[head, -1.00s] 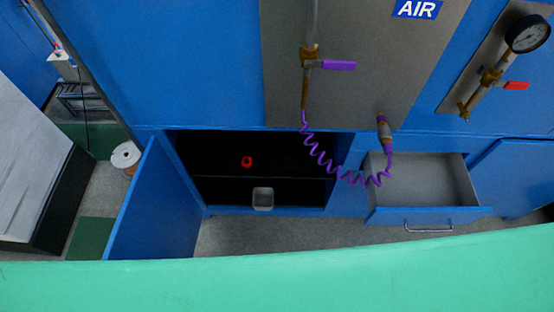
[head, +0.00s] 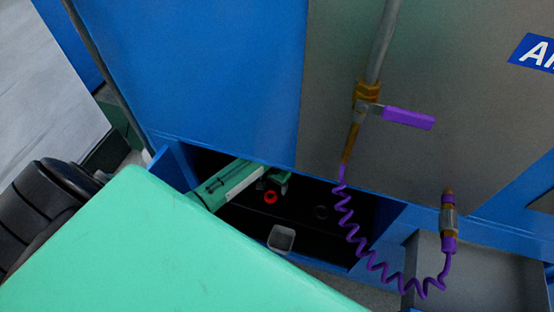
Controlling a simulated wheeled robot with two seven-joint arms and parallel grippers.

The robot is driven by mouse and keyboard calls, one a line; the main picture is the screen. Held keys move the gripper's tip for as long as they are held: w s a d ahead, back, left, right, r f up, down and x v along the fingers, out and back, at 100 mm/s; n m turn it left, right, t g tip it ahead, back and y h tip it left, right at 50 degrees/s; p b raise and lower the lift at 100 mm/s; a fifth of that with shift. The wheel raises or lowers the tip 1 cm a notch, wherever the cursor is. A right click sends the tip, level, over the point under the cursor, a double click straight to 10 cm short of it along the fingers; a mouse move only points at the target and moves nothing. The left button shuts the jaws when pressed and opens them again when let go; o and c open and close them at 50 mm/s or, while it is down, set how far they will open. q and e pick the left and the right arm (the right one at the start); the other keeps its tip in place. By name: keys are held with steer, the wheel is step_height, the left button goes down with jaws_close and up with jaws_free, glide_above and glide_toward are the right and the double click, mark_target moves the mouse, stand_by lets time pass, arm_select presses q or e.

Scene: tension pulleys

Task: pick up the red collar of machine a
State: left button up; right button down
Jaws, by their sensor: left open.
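The red collar (head: 270,198), a small ring, sits inside the dark open cabinet (head: 300,228) low in the head view. My left gripper (head: 274,184) reaches into the cabinet from the left, under its top edge. It is open, and its fingers are just behind and above the collar in the picture. I cannot tell whether they touch it. Part of the gripper is dark and hard to make out. My right gripper is not in view.
A clear bin (head: 282,239) stands at the cabinet's front edge. A dark ring (head: 321,212) lies right of the collar. A purple coiled hose (head: 352,232) hangs across the cabinet's right side.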

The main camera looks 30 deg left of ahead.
mark_target(271, 198)
arm_select(q)
steer(key=shift+s+a+f, duration=0.1)
steer(key=shift+s+f, duration=0.1)
steer(key=shift+f, duration=0.95)
steer(key=shift+s+a+f, duration=0.1)
steer(key=shift+s+f, duration=0.05)
steer(key=shift+f, duration=0.95)
steer(key=shift+s+a+f, duration=0.1)
steer(key=shift+s+f, duration=0.1)
steer(key=shift+f, duration=0.95)
steer(key=c, duration=1.1)
steer(key=shift+o, duration=0.2)
steer(key=shift+r, duration=0.1)
